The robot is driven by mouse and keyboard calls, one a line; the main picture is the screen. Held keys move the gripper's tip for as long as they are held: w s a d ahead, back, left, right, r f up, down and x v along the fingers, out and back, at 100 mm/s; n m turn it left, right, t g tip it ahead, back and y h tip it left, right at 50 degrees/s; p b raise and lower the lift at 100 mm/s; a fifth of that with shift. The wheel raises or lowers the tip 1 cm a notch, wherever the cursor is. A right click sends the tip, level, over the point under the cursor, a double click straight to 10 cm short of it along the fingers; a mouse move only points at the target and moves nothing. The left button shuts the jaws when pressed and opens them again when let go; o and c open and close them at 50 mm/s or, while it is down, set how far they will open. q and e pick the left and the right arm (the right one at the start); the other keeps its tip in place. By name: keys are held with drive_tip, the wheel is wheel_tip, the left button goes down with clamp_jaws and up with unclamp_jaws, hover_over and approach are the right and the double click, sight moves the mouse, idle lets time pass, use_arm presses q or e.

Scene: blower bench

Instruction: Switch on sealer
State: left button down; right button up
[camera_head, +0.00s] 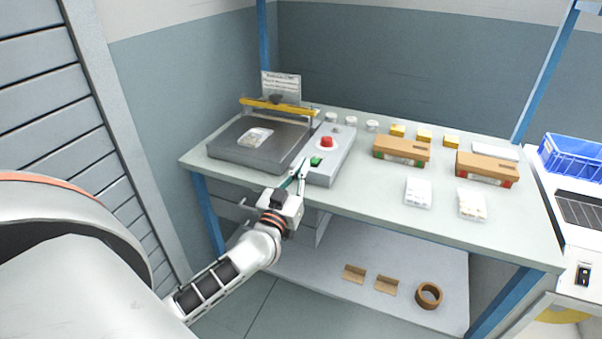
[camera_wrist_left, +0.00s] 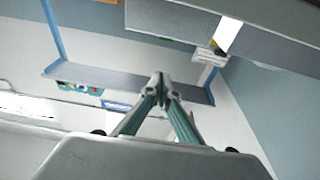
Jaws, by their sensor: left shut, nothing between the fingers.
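The sealer (camera_head: 226,150) is a grey flat machine at the left of the bench, with a yellow bar (camera_head: 277,106) across its back and a clear bag with pale contents (camera_head: 255,137) on its plate. Its control box (camera_head: 341,151) on the right side carries a red round button (camera_head: 327,142) and a green button (camera_head: 315,161). My left gripper (camera_head: 303,166) is shut and empty, its fingertips close by the green button; I cannot tell whether they touch. In the left wrist view the closed fingertips (camera_wrist_left: 159,84) meet. My right gripper is not in view.
Brown boxes (camera_head: 401,150), white packs (camera_head: 418,192), small yellow boxes (camera_head: 424,135) and white round tubs (camera_head: 372,126) stand on the bench. A lower shelf holds a tape roll (camera_head: 428,295). A blue crate (camera_head: 572,158) stands at the far right.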

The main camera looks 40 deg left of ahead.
sight(310, 169)
use_arm(q)
drive_tip(key=x, duration=0.7)
drive_tip(key=shift+f+b, duration=0.1)
drive_tip(key=shift+b, duration=0.3)
drive_tip(key=f, duration=0.1)
drive_tip(key=f+b, duration=0.2)
drive_tip(key=shift+s+d+f, duration=0.1)
drive_tip(key=shift+s+d, duration=0.05)
drive_tip(key=shift+s, duration=0.1)
drive_tip(key=shift+f+b, duration=0.4)
drive_tip(key=shift+b, duration=0.1)
drive_tip(key=shift+s, duration=0.1)
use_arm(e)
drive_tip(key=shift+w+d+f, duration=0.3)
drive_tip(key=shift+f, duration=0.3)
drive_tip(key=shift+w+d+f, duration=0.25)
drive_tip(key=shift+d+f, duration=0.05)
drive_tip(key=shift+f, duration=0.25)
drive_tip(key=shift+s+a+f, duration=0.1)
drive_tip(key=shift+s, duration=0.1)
